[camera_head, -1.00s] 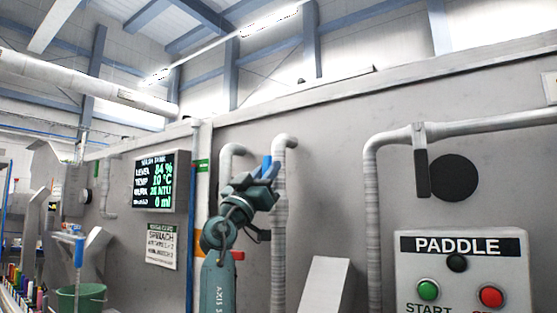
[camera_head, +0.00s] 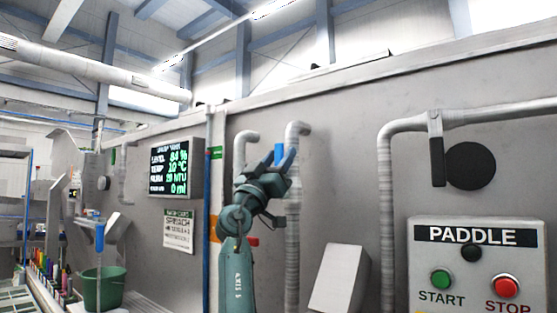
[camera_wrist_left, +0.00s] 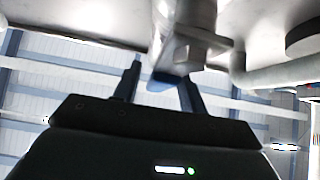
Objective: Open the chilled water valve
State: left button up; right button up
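A small blue lever (camera_head: 279,152) shows at the pipe on the grey wall, partly hidden by my left gripper; I take it for the valve handle. In the left wrist view its blue end (camera_wrist_left: 164,83) sits below a grey metal valve body (camera_wrist_left: 186,45). My left gripper (camera_head: 283,162) is raised at the lever. In the wrist view its two dark fingers (camera_wrist_left: 160,82) stand apart, one on each side of the blue end. I cannot tell whether they touch it. My right gripper is not in view.
A PADDLE box (camera_head: 475,262) with green and red buttons is at the right. A tilted pale panel (camera_head: 340,278) stands left of it. A display (camera_head: 170,168) and a card (camera_head: 179,231) hang left of my arm. A green bucket (camera_head: 104,290) stands lower left.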

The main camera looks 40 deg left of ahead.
pick_arm(q)
jog(key=b+v, duration=0.3)
jog(key=v, duration=1)
jog(key=shift+d, duration=0.1)
